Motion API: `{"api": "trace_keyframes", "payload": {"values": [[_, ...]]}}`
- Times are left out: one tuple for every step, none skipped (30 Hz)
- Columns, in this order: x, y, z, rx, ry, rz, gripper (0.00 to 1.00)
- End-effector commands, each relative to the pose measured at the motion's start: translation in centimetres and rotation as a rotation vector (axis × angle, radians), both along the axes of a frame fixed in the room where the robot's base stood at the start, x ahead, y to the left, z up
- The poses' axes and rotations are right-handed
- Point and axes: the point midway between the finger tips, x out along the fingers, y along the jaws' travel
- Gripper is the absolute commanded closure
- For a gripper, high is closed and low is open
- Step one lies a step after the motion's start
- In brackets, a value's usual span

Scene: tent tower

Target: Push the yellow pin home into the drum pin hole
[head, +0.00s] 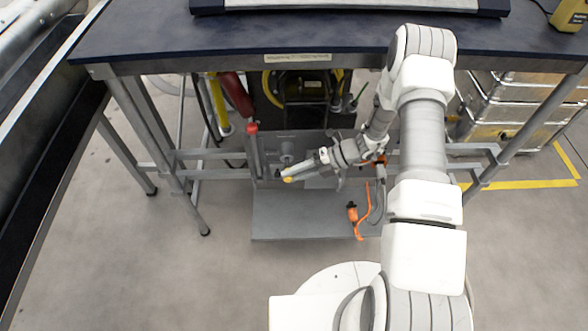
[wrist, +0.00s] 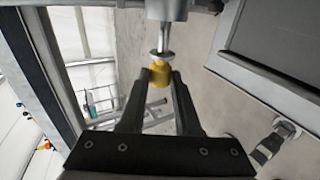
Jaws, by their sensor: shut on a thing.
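My gripper (wrist: 159,80) is shut on the yellow pin (wrist: 160,70), with its yellow head between the two fingertips in the wrist view. A bright metal shank with a flange (wrist: 162,54) extends beyond the head, toward a grey cylindrical part (wrist: 167,9) at the top edge. I cannot tell whether the shank's tip is inside a hole. In the head view, the gripper (head: 290,176) points left at the grey rig under the table, and the yellow pin head (head: 288,179) shows at its tip. The drum pin hole cannot be made out.
A lever with a red knob (head: 252,127) stands just left of the gripper. An orange-handled item with an orange strap (head: 352,212) lies on the grey base plate (head: 290,222). The dark tabletop (head: 180,42) overhangs the rig. Metal cases (head: 515,100) stand at the right.

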Motion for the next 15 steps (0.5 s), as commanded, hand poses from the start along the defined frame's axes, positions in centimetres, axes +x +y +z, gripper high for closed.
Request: {"api": "trace_keyframes", "payload": {"values": [[-0.2, 0.0, 0.1, 0.001, 0.001, -0.001, 1.0], [-0.4, 0.0, 0.1, 0.0, 0.001, 0.0, 1.0], [-0.5, 0.0, 0.1, 0.0, 0.001, 0.0, 1.0], [-0.7, 0.0, 0.1, 0.0, 0.001, 0.0, 1.0], [-0.8, 0.0, 0.1, 0.0, 0.002, -0.001, 1.0], [-0.9, 0.0, 0.1, 0.0, 0.002, -0.001, 1.0], [-1.0, 0.0, 0.1, 0.0, 0.001, 0.0, 1.0], [-1.1, 0.0, 0.1, 0.0, 0.001, 0.0, 1.0], [-1.1, 0.0, 0.1, 0.0, 0.0, 0.0, 1.0], [-1.2, 0.0, 0.1, 0.0, 0.0, 0.0, 1.0], [-1.2, 0.1, 0.0, 0.001, 0.0, 0.0, 1.0], [-1.3, 0.1, 0.0, 0.001, -0.001, 0.0, 1.0], [-1.3, 0.1, 0.0, 0.001, -0.001, 0.0, 1.0], [-1.3, 0.1, 0.0, 0.001, -0.001, 0.0, 1.0], [-1.3, 0.1, 0.0, 0.001, -0.001, 0.0, 1.0]]}}
